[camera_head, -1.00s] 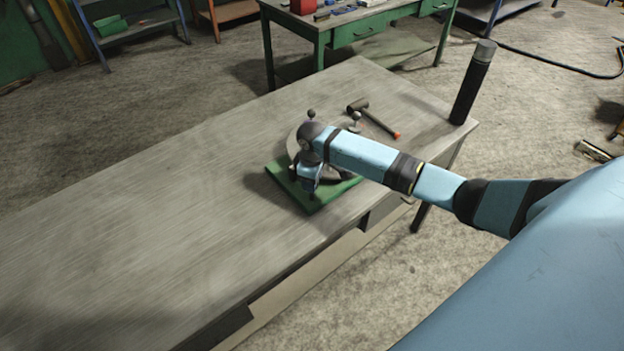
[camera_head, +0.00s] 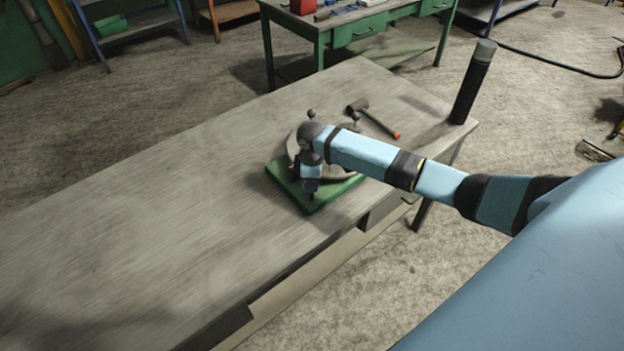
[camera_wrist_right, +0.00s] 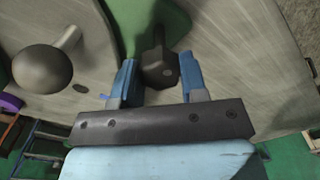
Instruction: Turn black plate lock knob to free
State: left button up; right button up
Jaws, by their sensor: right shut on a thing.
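My right gripper (camera_head: 311,192) points down over the front part of a green base plate (camera_head: 279,176) on the bench. In the right wrist view my right gripper (camera_wrist_right: 158,80) has its blue fingers on either side of the black plate lock knob (camera_wrist_right: 160,68) and is shut on it. In the head view the knob is hidden by the gripper. A round grey plate (camera_head: 293,147) lies on the green base, partly covered by my wrist. A ball-ended handle (camera_wrist_right: 42,70) stands beside the gripper in the wrist view. My left gripper is not in view.
A hammer (camera_head: 378,120) lies behind the fixture. A dark upright cylinder (camera_head: 472,85) stands at the bench's right corner. The grey bench (camera_head: 130,220) is clear to the left. A green workbench (camera_head: 355,32) stands behind.

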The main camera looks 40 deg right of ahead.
jog(key=o, duration=0.9)
notch_tip(320, 180, up, 14)
jog(key=shift+f+b, duration=0.1)
jog(key=shift+b, duration=0.95)
jog(key=s+a+f+t+y, duration=0.1)
jog(key=s+a+f, duration=0.2)
jog(key=a+f, duration=0.1)
jog(key=s+a+f+m+t+y, duration=0.1)
jog(key=s+a+f+t, duration=0.1)
jog(key=f, duration=0.4)
jog(key=s+a+f+m+t+y, duration=0.1)
jog(key=s+a+f, duration=0.3)
jog(key=a+f, duration=0.2)
jog(key=shift+s+a+f+t, duration=0.1)
jog(key=shift+a+t, duration=0.2)
jog(key=shift+a, duration=0.1)
jog(key=s+a+f+m+t, duration=0.1)
jog(key=s+t, duration=0.1)
jog(key=s, duration=0.4)
jog(key=s+a+f+m+t, duration=0.1)
jog(key=s+m+t, duration=0.1)
jog(key=s, duration=0.4)
jog(key=s+a+f+m+t, duration=0.1)
jog(key=s+m+t, duration=0.1)
jog(key=s, duration=0.4)
jog(key=shift+a, duration=0.25)
